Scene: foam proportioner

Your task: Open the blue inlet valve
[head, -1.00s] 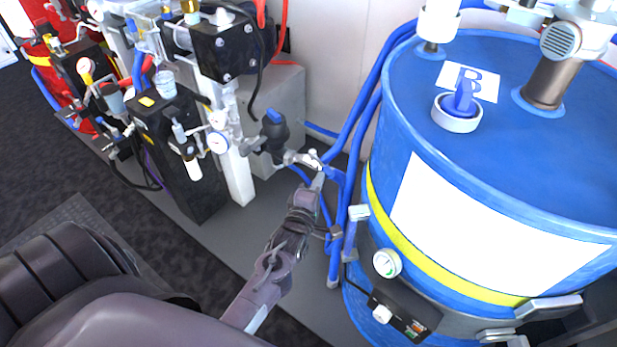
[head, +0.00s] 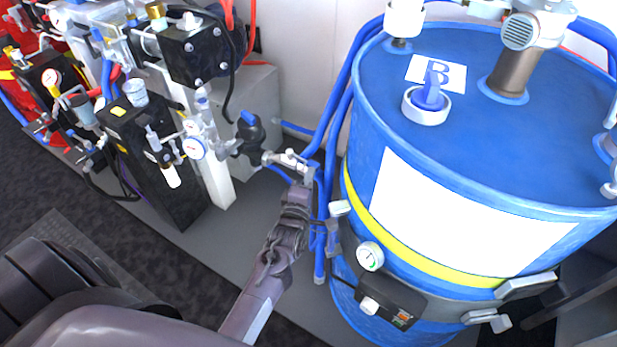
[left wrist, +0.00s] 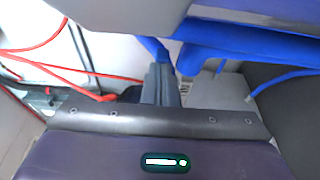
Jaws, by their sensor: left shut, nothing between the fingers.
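The inlet valve is on the blue hose line between the machine and the blue drum (head: 470,130). It shows as a small silver valve body (head: 286,158) beside a black fitting with a blue top (head: 249,136). My left gripper (head: 309,174) is shut and empty, close to the right end of the silver body. I cannot tell whether it touches it. The gripper partly hides the hose there. In the left wrist view, the narrow grey fingers (left wrist: 160,84) are together beside blue hoses (left wrist: 235,45). My right gripper is out of view.
Several blue hoses (head: 340,110) run up between the wall and the drum. A gauge (head: 370,256) and a black box (head: 390,303) sit on the drum's front. A black pump unit (head: 160,170) stands left. Grey floor (head: 225,240) is open before the valve.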

